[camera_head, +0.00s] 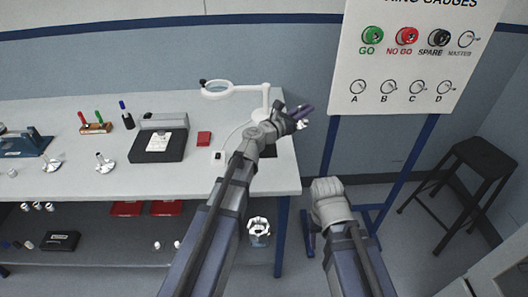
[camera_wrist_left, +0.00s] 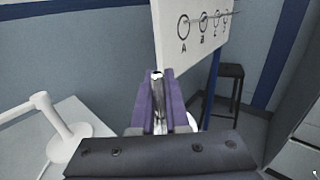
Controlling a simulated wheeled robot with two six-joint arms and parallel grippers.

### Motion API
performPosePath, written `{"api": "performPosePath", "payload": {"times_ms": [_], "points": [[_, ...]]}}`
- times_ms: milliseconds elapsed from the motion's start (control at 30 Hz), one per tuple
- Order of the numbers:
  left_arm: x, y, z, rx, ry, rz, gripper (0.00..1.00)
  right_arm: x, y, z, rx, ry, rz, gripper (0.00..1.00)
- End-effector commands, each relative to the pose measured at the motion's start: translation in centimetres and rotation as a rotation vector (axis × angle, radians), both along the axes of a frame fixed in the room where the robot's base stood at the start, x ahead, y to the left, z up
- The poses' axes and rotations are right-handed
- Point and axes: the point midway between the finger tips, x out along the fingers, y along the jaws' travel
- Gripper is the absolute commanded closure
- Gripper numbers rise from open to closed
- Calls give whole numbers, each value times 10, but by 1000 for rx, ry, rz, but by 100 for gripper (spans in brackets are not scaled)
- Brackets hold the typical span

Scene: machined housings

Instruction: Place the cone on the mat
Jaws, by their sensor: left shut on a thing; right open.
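My left gripper (camera_head: 301,112) is raised over the right end of the table and shut on a small silvery thing, likely the cone (camera_head: 302,123). In the left wrist view, the cone (camera_wrist_left: 158,76) shows as a pale bit between the purple fingers (camera_wrist_left: 156,98); most of it is hidden. A dark patch, probably the mat (camera_head: 290,147), lies flat at the table's right end, partly behind my left wrist. The cone is apart from it. My right gripper (camera_head: 327,188) is open, low and right of the table, its fingers hardly visible.
A white magnifier lamp (camera_head: 217,90) stands behind my left gripper. A gauge board (camera_head: 410,60) and a dark stool (camera_head: 485,160) stand right.

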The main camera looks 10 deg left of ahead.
Motion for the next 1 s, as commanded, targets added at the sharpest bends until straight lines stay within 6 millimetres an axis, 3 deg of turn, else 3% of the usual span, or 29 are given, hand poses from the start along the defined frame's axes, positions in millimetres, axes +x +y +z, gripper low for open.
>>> {"api": "performPosePath", "payload": {"times_ms": [33,200,400,533,767,1000], "points": [[14,22,-21,0,0,65,100,0,0,-21,0,0,0,50],[44,89,-50,0,0,276,100,0,0,-50,0,0,0,50],[59,142,-68,0,0,433,100,0,0,-68,0,0,0,50],[61,154,-70,0,0,470,100,0,0,-70,0,0,0,50],[61,156,-75,0,0,475,100,0,0,-75,0,0,0,50],[61,155,-108,0,0,473,100,0,0,-108,0,0,1,50]]}}
